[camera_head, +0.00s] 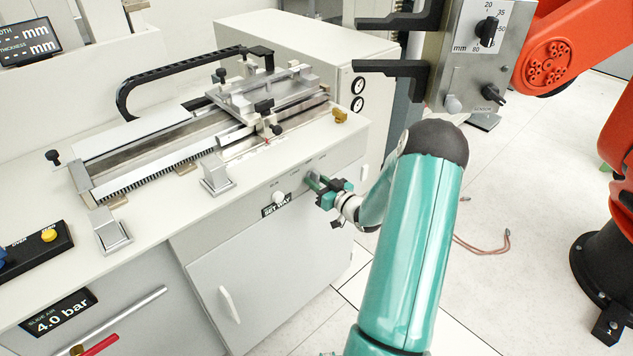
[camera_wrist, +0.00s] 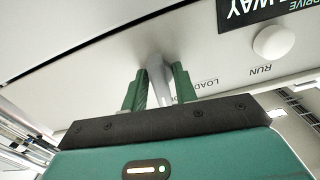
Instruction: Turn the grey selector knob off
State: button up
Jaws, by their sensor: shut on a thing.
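The grey selector knob (camera_wrist: 157,70) is on the pale front panel of the bench. In the wrist view it stands between the two green fingers of my gripper (camera_wrist: 158,90), which is shut on it. In the head view my gripper (camera_head: 317,184) is against the bench front, below the right end of the top, and it mostly hides the knob. Panel lettering by the knob includes "LOAD", and my finger covers part of it. How far the knob is turned is hard to tell.
A white round button (camera_wrist: 273,42) marked RUN sits beside the knob. It also shows in the head view (camera_head: 279,198), near a black label (camera_head: 276,205). A slide fixture (camera_head: 265,95) stands on the bench. A metal control box (camera_head: 478,55) and an orange robot arm (camera_head: 575,55) are at right.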

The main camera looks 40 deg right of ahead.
jog(key=shift+n, duration=0.6)
jog(key=o, duration=0.7)
jog(key=shift+c, duration=0.2)
jog(key=shift+s, duration=0.1)
jog(key=s, duration=1.3)
jog(key=shift+s+d, duration=0.2)
jog(key=shift+s, duration=0.1)
jog(key=shift+w+r, duration=0.1)
